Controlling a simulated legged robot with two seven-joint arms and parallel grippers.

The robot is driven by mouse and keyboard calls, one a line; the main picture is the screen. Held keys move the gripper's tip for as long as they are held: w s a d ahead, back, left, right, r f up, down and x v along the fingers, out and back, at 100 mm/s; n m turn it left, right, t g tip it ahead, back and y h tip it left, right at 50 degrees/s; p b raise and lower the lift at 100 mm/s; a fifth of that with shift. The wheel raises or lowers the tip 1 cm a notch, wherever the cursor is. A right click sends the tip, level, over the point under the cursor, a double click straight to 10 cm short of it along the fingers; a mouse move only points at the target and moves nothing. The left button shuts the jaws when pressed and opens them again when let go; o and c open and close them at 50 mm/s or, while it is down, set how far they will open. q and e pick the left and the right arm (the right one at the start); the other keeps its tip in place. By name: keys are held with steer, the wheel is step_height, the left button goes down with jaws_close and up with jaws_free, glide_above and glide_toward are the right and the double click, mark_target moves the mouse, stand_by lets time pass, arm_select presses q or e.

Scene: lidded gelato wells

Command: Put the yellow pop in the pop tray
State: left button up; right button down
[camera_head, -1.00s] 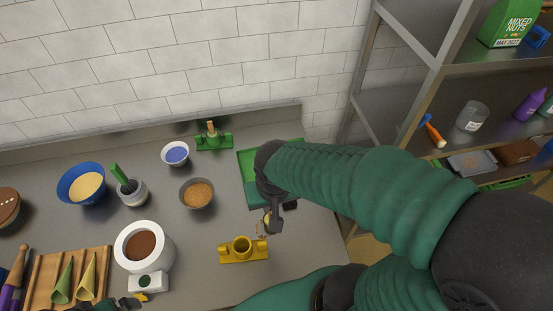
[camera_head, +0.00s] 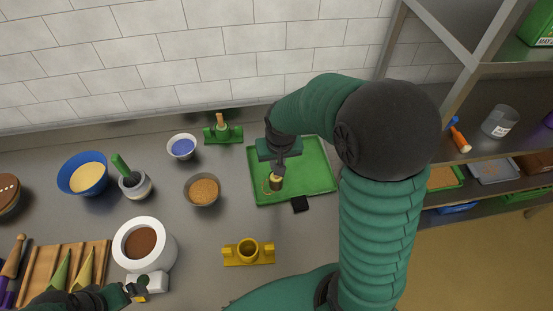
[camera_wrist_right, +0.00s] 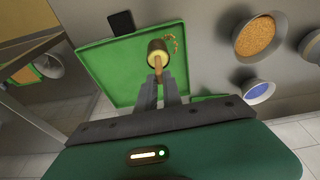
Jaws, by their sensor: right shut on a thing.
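The yellow pop (camera_head: 276,183) hangs from my right gripper (camera_head: 280,165), which is shut on its stick. In the right wrist view the pop's round yellow end (camera_wrist_right: 158,48) points away from the gripper (camera_wrist_right: 158,85). It is over the left part of the green pop tray (camera_head: 316,187); I cannot tell whether it touches the floor of the tray, which also shows in the right wrist view (camera_wrist_right: 110,75). My left gripper (camera_head: 138,291) is at the bottom left, by the white machine; its jaws are too small to read.
A yellow holder (camera_head: 248,254) stands in front of the tray, and a green holder (camera_head: 222,133) with a stick in it stands behind left. Bowls of brown crumbs (camera_head: 202,190) and blue stuff (camera_head: 182,147) are left. A metal shelf (camera_head: 480,100) rises at right.

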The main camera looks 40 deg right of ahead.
steer(key=shift+w+d, duration=0.9)
steer(key=shift+d, duration=0.05)
step_height(320, 180, down, 3)
steer(key=shift+s+f+p, duration=0.1)
steer(key=shift+s+p, duration=0.05)
steer(key=shift+p, duration=0.35)
steer(key=shift+f, duration=0.25)
steer(key=shift+a+f, duration=0.1)
steer(key=shift+a, duration=0.2)
steer(key=c, duration=1.7)
jaws_free()
steer(key=shift+o, duration=1)
steer(key=shift+d, duration=0.15)
